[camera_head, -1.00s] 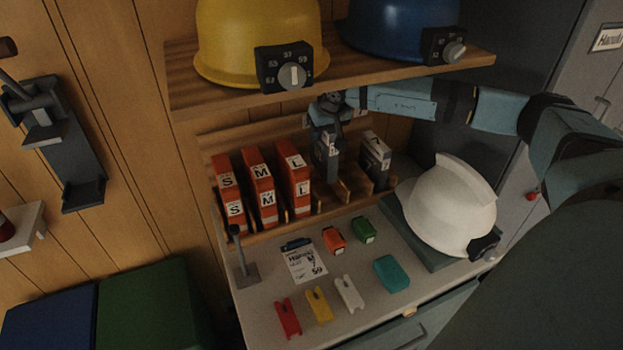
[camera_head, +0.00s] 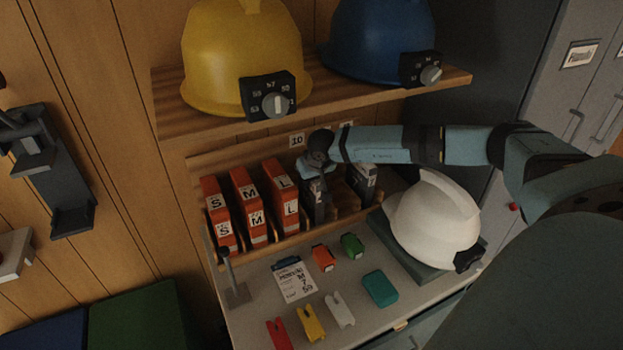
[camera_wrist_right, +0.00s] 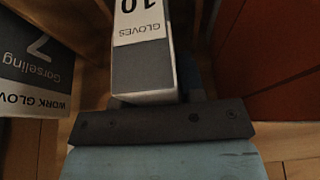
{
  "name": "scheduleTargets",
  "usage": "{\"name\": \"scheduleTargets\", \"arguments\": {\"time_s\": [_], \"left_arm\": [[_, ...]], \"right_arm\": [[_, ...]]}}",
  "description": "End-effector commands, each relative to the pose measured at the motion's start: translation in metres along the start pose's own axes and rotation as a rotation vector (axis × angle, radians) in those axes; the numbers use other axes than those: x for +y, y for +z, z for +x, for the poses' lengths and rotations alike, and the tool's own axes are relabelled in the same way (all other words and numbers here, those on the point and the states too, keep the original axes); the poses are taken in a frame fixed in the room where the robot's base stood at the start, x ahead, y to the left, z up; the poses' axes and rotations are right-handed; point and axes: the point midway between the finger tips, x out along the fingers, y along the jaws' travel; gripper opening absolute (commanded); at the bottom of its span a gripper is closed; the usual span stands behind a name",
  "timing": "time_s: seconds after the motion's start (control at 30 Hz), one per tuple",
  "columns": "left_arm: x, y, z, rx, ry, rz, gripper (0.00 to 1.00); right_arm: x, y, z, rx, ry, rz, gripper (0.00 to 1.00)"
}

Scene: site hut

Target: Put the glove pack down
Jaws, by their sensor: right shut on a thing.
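My right gripper (camera_head: 314,168) is shut on a dark grey glove pack (camera_head: 317,200) with a white label. In the right wrist view the held pack (camera_wrist_right: 143,62) reads "10 GLOVES". It is upright in the wooden rack (camera_head: 262,250), between the red L box (camera_head: 282,197) and a second grey glove pack (camera_head: 362,183). That second pack (camera_wrist_right: 38,70) reads "7 WORK GLOVES" in the wrist view. I cannot tell whether the held pack's base touches the rack. My left gripper is not in view.
Red S (camera_head: 218,213) and M boxes (camera_head: 249,205) stand left in the rack. A shelf (camera_head: 350,104) with yellow (camera_head: 235,50) and blue helmets (camera_head: 375,40) hangs above. A white helmet (camera_head: 432,222) sits right. A card (camera_head: 294,283) and several small items lie in front.

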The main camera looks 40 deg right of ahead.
Motion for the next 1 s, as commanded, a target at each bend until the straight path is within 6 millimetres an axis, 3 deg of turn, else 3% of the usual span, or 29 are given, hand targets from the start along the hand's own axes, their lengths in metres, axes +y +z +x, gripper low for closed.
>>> {"name": "scheduleTargets", "arguments": {"time_s": [0.07,0.1,0.2,0.6,1.0], "left_arm": [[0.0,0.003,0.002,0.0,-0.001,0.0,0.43],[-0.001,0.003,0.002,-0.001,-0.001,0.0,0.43],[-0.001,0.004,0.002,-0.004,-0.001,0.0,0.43],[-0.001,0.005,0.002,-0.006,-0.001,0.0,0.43],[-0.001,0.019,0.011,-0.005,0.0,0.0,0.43]], "right_arm": [[0.0,0.001,0.004,0.0,0.0,0.0,0.0],[0.0,0.001,0.003,0.0,0.0,0.0,0.41],[0.0,0.001,0.002,0.0,0.0,0.0,0.62],[0.001,0.0,-0.006,0.001,0.001,0.001,0.62],[0.0,0.0,-0.086,0.002,-0.001,-0.001,0.62]]}}
